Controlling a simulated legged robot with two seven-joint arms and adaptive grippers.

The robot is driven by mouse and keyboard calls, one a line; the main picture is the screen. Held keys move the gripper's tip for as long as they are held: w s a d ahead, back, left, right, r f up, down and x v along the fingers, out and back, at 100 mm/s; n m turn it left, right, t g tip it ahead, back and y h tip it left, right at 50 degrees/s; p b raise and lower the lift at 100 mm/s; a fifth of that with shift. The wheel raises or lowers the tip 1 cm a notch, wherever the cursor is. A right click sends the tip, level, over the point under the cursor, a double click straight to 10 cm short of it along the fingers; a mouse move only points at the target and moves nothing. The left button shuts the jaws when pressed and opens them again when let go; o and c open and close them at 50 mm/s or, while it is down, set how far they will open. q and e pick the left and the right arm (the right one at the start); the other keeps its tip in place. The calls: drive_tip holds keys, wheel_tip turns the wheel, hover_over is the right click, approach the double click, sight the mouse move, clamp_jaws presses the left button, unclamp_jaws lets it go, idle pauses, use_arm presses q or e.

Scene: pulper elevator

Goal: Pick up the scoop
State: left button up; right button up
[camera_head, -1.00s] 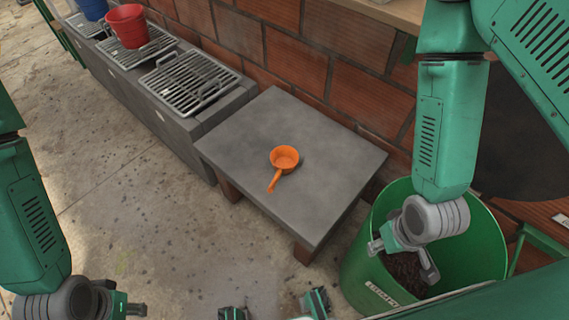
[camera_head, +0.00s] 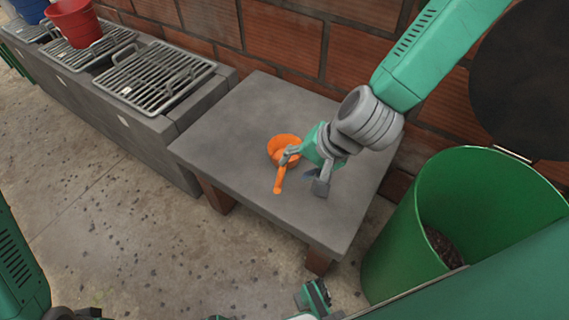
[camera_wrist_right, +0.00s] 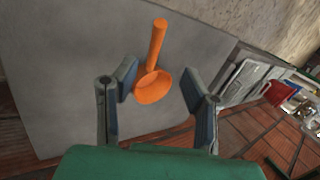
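The orange scoop (camera_head: 279,187) lies on the grey table (camera_head: 232,112), its handle toward the table's front edge. My right gripper (camera_head: 305,172) is over the table at the scoop, partly covering its bowl. In the right wrist view the scoop (camera_wrist_right: 153,85) shows between the two spread fingers of the right gripper (camera_wrist_right: 165,88), bowl nearer me and handle pointing away. The left finger appears close to the bowl; I cannot tell whether it touches. My left gripper (camera_head: 78,314) is only partly visible at the bottom left edge, away from the table.
A large green bin (camera_head: 405,235) with dark contents stands right of the table. A brick wall (camera_head: 290,40) runs behind. Metal grates (camera_head: 155,75) on a grey counter and a red bucket (camera_head: 74,22) are at the left.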

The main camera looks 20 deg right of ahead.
sight(282, 182)
drive_tip(key=b+x, duration=0.1)
drive_tip(key=x, duration=0.4)
drive_tip(key=shift+f+b, duration=0.55)
drive_tip(key=b+x, duration=0.2)
drive_tip(key=x, duration=0.2)
drive_tip(key=shift+s+d, duration=0.1)
drive_tip(key=shift+f, duration=0.2)
drive_tip(key=shift+a+r, duration=0.1)
drive_tip(key=shift+a, duration=0.1)
clamp_jaws()
